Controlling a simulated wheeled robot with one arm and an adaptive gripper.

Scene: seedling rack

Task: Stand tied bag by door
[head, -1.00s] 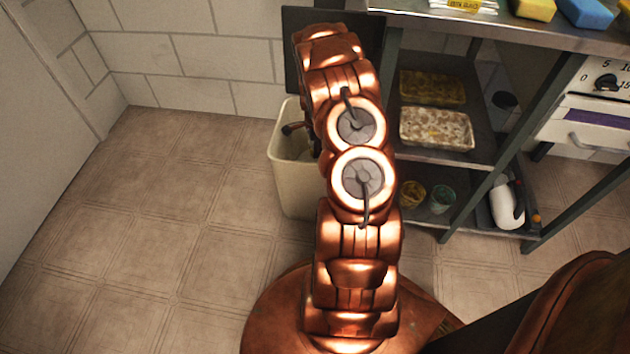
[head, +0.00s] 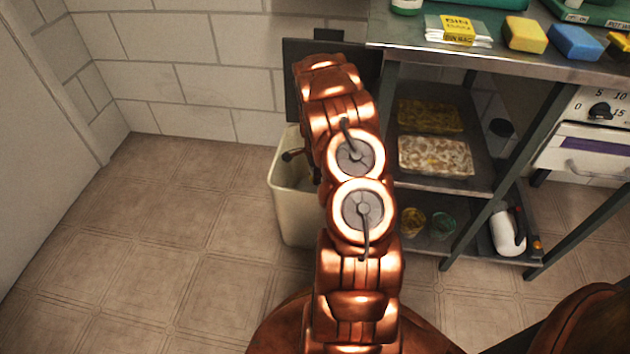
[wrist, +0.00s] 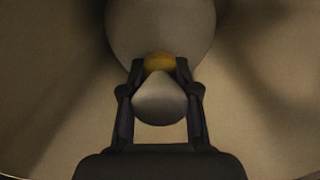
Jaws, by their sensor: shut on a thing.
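In the wrist view, my gripper (wrist: 160,75) is shut on the neck of a grey tied bag (wrist: 160,28). A yellow-orange tie (wrist: 160,62) sits between the fingertips, with the gathered grey top of the bag on the near side. Pale walls surround the bag, which seems to be inside the cream bin (head: 293,215). A plain pale panel (head: 40,150) at the left edge may be the door.
A metal bench (head: 480,62) with a yellow sponge (head: 525,35), a blue sponge (head: 575,42) and a bin-bag packet (head: 458,30) stands right of the bin. Trays (head: 435,156) fill its shelf. The tiled floor (head: 140,230) at left is clear.

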